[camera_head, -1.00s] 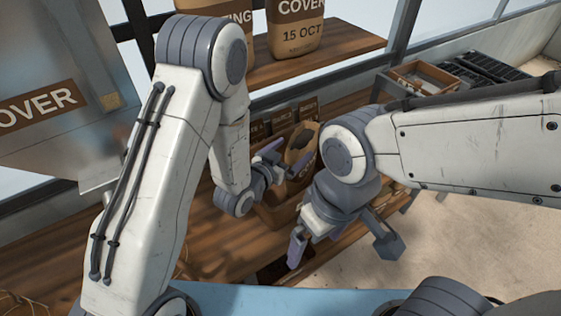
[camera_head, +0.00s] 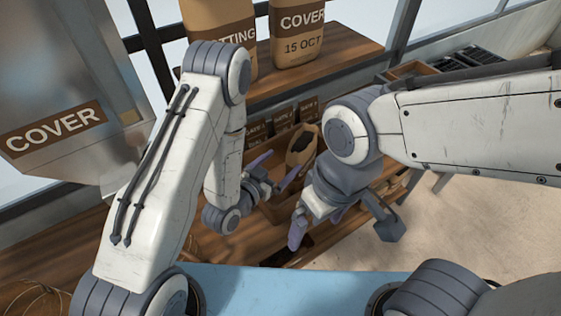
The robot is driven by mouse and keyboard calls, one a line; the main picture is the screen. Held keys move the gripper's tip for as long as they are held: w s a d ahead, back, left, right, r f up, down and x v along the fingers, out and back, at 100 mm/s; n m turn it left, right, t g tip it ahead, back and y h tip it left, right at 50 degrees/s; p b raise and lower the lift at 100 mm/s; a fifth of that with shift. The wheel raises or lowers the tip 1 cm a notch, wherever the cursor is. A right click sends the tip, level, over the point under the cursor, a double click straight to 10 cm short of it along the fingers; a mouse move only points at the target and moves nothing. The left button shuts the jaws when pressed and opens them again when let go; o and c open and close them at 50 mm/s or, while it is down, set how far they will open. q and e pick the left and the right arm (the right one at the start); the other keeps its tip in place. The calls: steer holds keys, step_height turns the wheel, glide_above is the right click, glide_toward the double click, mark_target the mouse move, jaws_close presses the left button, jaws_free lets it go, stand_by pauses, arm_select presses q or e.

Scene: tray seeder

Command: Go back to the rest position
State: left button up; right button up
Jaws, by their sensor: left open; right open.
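My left gripper (camera_head: 273,172) is open, its purple fingers apart in front of a wooden box (camera_head: 279,212) on the lower bench. An open brown paper bag (camera_head: 301,147) with dark contents stands in the box, just beyond the fingers; I see nothing held. My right gripper (camera_head: 343,222) is lower and to the right, pointing down and open, with a wide gap between its fingers. Nothing shows between them. Both arms are bent in front of the bench, and they hide part of the box and bench.
A grey metal hopper labelled COVER (camera_head: 55,130) stands at left. A potting bag (camera_head: 222,32) and a cover bag (camera_head: 298,33) stand on the wooden shelf (camera_head: 330,68). Black trays (camera_head: 470,57) lie at back right. Open floor (camera_head: 470,230) shows at right.

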mark_target(302, 145)
stand_by(0.3)
arm_select(q)
steer(key=b+x, duration=0.2)
steer(key=b, duration=0.2)
steer(key=b+x, duration=0.2)
steer(key=b, duration=0.2)
steer(key=shift+f, duration=0.25)
steer(key=x, duration=0.2)
steer(key=p+x, duration=0.1)
steer(key=x, duration=0.1)
steer(key=p+x, duration=0.1)
steer(key=x, duration=0.1)
steer(key=shift+w+r, duration=0.1)
steer(key=shift+r, duration=0.25)
steer(key=shift+w+d+f, duration=0.5)
steer(key=shift+w+f, duration=0.1)
steer(key=shift+w, duration=0.25)
steer(key=shift+f+b, duration=0.35)
steer(key=shift+b, duration=0.25)
steer(key=shift+s+r, duration=0.1)
steer(key=shift+r, duration=0.05)
